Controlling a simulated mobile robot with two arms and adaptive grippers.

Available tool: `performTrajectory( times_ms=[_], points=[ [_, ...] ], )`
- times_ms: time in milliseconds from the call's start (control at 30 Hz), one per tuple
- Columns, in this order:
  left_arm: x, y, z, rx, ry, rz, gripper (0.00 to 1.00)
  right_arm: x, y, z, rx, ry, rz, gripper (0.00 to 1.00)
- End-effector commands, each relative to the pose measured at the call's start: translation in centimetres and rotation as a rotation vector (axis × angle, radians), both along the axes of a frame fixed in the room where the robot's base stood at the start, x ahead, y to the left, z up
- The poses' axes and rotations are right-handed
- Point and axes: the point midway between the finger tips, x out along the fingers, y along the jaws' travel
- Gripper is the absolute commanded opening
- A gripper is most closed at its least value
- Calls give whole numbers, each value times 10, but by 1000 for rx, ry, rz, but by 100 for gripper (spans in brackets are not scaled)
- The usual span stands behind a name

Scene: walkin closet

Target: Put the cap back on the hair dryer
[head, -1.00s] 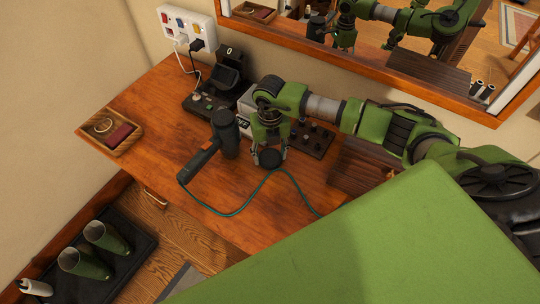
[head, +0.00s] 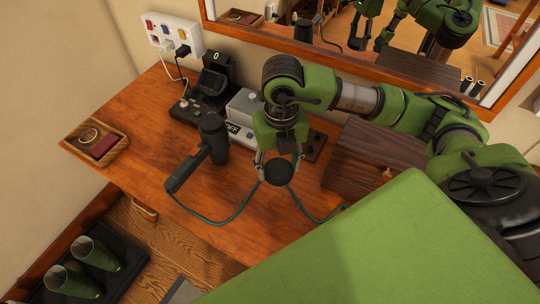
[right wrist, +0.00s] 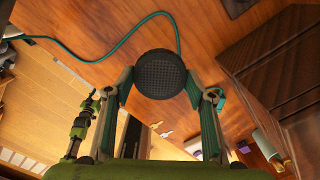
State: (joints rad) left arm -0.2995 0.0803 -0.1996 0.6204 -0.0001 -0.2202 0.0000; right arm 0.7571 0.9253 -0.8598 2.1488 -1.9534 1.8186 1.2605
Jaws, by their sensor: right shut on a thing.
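The dark hair dryer (head: 210,145) lies on the wooden table, its handle pointing to the lower left and a teal cord running from the handle's end. My right gripper (head: 276,172) is to the right of the hair dryer, apart from it. It is shut on a round black cap (head: 279,171). In the right wrist view the cap (right wrist: 160,76) sits between the two fingertips (right wrist: 158,88), its meshed face towards the camera. It appears held above the table. My left gripper does not show clearly in the head view.
A wooden tray (head: 119,153) with a ring and a dark red item lies at the table's left. A black stand (head: 205,95), a white device (head: 243,105) and a dark wooden box (head: 355,172) stand towards the back and right. The teal cord (head: 225,223) crosses the front.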

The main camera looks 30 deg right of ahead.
Motion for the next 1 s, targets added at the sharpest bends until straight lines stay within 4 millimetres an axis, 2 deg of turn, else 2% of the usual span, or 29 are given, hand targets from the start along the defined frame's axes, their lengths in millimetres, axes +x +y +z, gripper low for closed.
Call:
performTrajectory(
  times_ms=[100, 300, 667, 700, 900, 1000],
  points=[
    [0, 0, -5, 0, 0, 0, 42, -15, 1, 5, -1, -1, 0, 38],
    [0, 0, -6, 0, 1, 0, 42, -26, 3, 11, 0, 0, 0, 38],
    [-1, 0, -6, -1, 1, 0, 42, -27, 3, 12, -1, 1, -1, 38],
    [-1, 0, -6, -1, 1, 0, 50, -27, 3, 12, -1, 1, -1, 38],
    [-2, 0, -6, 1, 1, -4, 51, -26, 4, 12, 0, 0, -3, 38],
    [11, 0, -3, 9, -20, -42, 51, -18, 8, 12, 1, 0, -26, 38]
  ],
)
